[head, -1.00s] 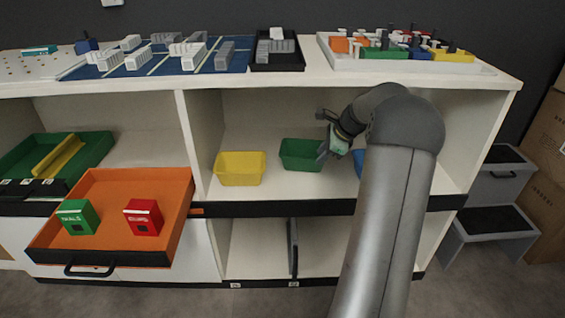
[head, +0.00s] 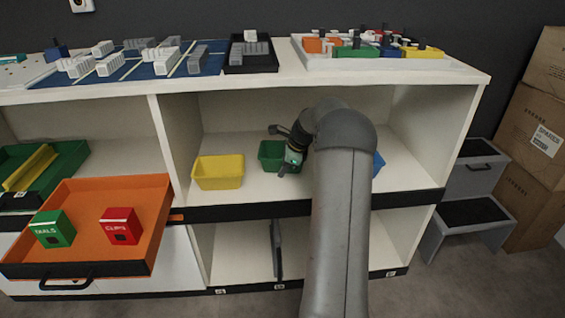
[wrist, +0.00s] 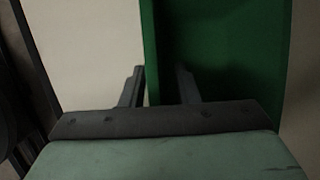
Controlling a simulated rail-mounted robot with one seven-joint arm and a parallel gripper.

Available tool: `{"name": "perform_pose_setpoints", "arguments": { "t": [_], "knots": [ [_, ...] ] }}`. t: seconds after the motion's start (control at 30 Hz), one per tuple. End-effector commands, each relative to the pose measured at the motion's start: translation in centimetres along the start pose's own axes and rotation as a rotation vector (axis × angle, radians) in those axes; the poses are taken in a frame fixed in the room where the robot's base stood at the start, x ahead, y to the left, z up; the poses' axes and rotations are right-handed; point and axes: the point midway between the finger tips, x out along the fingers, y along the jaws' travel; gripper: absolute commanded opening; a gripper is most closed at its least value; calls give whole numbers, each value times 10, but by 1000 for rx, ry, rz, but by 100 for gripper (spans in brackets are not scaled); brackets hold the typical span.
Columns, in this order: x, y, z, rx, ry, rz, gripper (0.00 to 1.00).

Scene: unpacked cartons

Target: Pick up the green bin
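The green bin (head: 268,153) stands on the middle shelf, between a yellow bin and a blue bin. My gripper (head: 280,151) is at its right side in the head view and hides part of it. In the wrist view my gripper (wrist: 157,84) has its two fingers apart. The near wall of the green bin (wrist: 210,45) runs up from between them, one finger over the pale shelf and the other over the green. I cannot tell whether either finger touches the wall.
The yellow bin (head: 218,172) stands close on the left. The blue bin (head: 378,163) is mostly hidden behind my arm. The shelf board (head: 400,175) is closed in by side walls and a top. An orange drawer (head: 150,215) with two boxes juts out at left.

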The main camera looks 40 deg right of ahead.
Motion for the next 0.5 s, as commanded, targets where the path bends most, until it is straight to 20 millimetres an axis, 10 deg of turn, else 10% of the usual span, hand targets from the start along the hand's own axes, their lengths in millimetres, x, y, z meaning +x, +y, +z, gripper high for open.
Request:
{"name": "perform_pose_setpoints", "arguments": {
  "t": [0.17,0.5],
  "knots": [
    [0,0,0,0,0,0,0],
    [-1,0,0,-1,0,0,0]
  ]
}}
